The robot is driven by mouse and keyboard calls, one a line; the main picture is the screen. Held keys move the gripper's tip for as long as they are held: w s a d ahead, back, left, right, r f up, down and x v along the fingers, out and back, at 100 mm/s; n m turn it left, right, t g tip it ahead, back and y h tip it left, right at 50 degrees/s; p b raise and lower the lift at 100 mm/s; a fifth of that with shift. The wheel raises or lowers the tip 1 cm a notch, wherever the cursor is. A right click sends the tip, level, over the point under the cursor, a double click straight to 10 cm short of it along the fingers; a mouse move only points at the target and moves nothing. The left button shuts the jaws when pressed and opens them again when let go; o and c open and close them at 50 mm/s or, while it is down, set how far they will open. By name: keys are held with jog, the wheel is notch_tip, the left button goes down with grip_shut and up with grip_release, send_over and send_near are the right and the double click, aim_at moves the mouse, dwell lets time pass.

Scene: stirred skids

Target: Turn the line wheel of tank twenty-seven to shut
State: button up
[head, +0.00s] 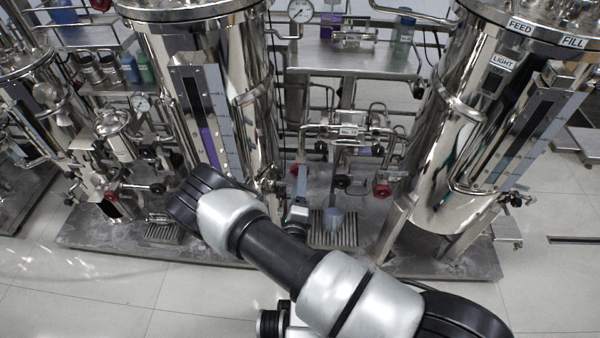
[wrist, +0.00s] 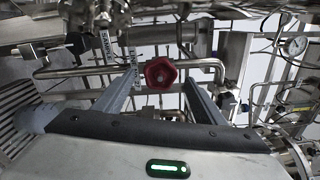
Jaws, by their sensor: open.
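A red handwheel (wrist: 161,73) on a metal pipe shows in the middle of the wrist view. My gripper (wrist: 163,88) is open, with one finger on each side of the wheel in that view. Neither finger visibly touches the wheel, and I cannot tell how far beyond the fingertips it sits. In the head view my gripper (head: 299,190) is low between the two large tanks, partly hidden by my arm. No tank number is readable.
A steel tank with a purple level gauge (head: 207,145) stands left, and another with FEED, FILL and LIGHT labels (head: 460,120) stands right. Another red wheel (head: 383,190) and black knobs (head: 343,181) crowd the pipework. A pressure gauge (wrist: 295,46) is at the right. The front floor is clear.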

jog(key=w, duration=0.5)
jog(key=c, duration=1)
